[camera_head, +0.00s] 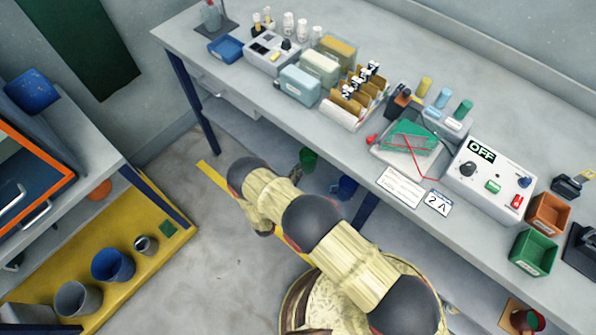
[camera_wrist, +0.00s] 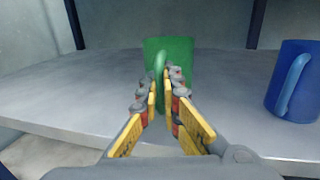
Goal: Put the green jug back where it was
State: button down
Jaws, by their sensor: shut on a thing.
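The green jug (camera_wrist: 181,54) is straight ahead in the wrist view, upright, with its handle toward me. My gripper (camera_wrist: 162,82) is shut on the jug's handle, with the fingertips on either side of it. In the head view the green jug (camera_head: 308,159) shows small below the front edge of the long bench, over the low shelf. My gripper (camera_head: 296,173) is beside it, partly hidden by my own arm. The jug's base is hidden behind the fingers in the wrist view, so I cannot tell whether it touches the shelf.
A blue jug (camera_wrist: 294,80) stands to the right on the grey low shelf (camera_wrist: 60,95); it also shows in the head view (camera_head: 344,187). Shelf surface left of the green jug is clear. The bench top (camera_head: 230,78) overhangs; a dark leg (camera_head: 365,212) stands right of the blue jug.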

jog(key=shift+f, duration=0.1)
jog(key=c, duration=2.5)
grip_release()
jog(key=shift+f, duration=0.1)
jog(key=o, duration=0.4)
jog(key=shift+o, duration=0.5)
jog(key=shift+s+a+r, duration=0.1)
jog(key=shift+s+r, duration=0.05)
jog(key=shift+r, duration=0.1)
jog(key=p+v, duration=0.2)
jog(key=v, duration=0.9)
jog(key=shift+s+p, duration=0.3)
jog(key=shift+s, duration=0.05)
